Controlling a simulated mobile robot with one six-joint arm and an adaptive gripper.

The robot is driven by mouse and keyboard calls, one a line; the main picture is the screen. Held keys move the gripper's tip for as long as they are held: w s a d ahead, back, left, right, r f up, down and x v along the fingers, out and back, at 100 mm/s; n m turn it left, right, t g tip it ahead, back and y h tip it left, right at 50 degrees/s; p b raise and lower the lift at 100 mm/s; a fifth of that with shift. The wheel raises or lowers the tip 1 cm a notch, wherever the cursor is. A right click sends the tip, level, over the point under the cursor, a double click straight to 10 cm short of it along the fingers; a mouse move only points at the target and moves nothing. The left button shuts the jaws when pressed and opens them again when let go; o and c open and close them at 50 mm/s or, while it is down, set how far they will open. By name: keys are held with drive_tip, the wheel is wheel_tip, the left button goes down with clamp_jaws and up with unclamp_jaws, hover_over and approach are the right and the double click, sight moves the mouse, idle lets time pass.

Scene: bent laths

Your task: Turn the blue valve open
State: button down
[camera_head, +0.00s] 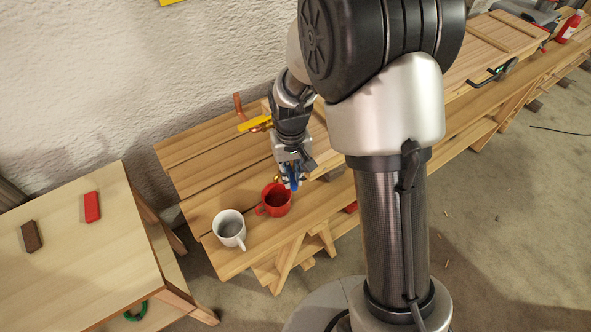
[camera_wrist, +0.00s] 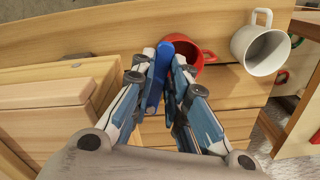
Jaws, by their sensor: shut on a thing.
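The blue valve's lever (camera_wrist: 157,80) is a flat blue bar between the fingers of my gripper (camera_wrist: 164,62) in the wrist view. My gripper is shut on this lever. In the head view my gripper (camera_head: 291,172) points down at the bench, and the blue lever (camera_head: 294,182) shows at its tips, just above the red mug. The valve's body is mostly hidden by my gripper. A bit of brass colour shows beside the fingers.
A red mug (camera_head: 275,200) stands right beside the lever, with a white mug (camera_head: 230,228) to its left. A yellow lever (camera_head: 254,123) and a copper pipe (camera_head: 239,106) are behind. A side table (camera_head: 70,250) holds red and brown blocks. A wooden box (camera_wrist: 50,88) is close by.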

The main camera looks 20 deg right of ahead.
drive_tip(key=w+a+m+p, duration=0.3)
drive_tip(key=a+m, duration=0.2)
drive_tip(key=m, duration=0.9)
drive_tip(key=shift+w, duration=0.3)
drive_tip(key=shift+m, duration=0.3)
drive_tip(key=c, duration=1.8)
unclamp_jaws()
drive_tip(key=shift+c, duration=0.2)
drive_tip(key=shift+r, duration=0.1)
wheel_tip(320, 180, up, 12)
drive_tip(key=shift+d, duration=0.1)
